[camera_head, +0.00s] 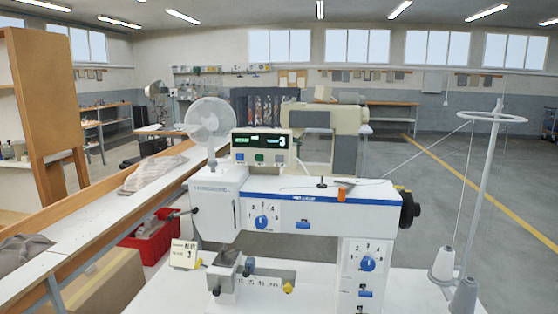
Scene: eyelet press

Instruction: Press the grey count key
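A control box (261,146) with a dark display stands on top of the white eyelet press (300,207). The display shows green digits and a large white 3 at its right end. Below the display is a row of keys: a blue one (240,157) at left, a green one (259,158) in the middle and a greyish one (279,159) at right. The key labels are too small to read. Neither of my grippers is in view, and nothing covers the keys.
A thread stand (482,195) with cones rises at right. A red crate (148,240) is at left. The space before the box is clear.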

